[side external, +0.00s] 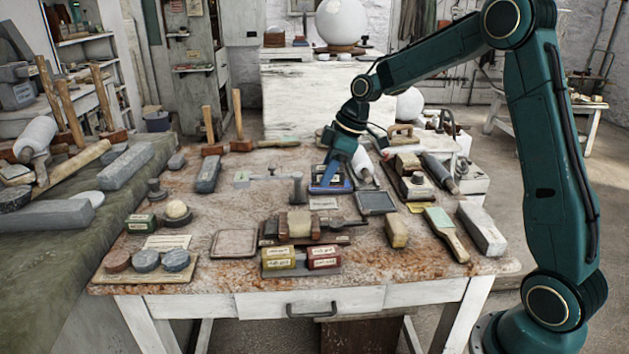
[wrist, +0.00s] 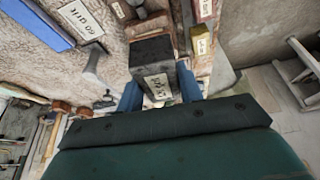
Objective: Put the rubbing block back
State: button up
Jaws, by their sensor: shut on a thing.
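A dark grey block with a pale lettered label (wrist: 152,55) sits between the two blue fingers of my gripper (wrist: 157,88) in the wrist view; I take it to be the rubbing block. My gripper is shut on it. In the side view my gripper (side external: 331,176) is over the middle back of the work table (side external: 200,285), pointing down. The block is hard to make out there. A blue item (wrist: 38,22) lies on the table to the left in the wrist view, beside a white lettered card (wrist: 82,18). The card also shows in the side view (side external: 322,203).
An empty shallow tray (side external: 234,243) lies at front left.

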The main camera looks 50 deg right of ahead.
notch_tip(320, 180, up, 4)
send_over(359, 261)
jog(key=s+d, duration=0.1)
jog(key=shift+n, duration=0.3)
notch_tip(359, 261, down, 16)
jog(key=shift+d+f, duration=0.1)
jog(key=shift+f, duration=0.1)
dwell(0.3)
jog(key=shift+f, duration=1.9)
jog(key=shift+f, duration=0.1)
jog(key=o, duration=1)
jog(key=shift+o, duration=0.2)
jog(key=v, duration=1.2)
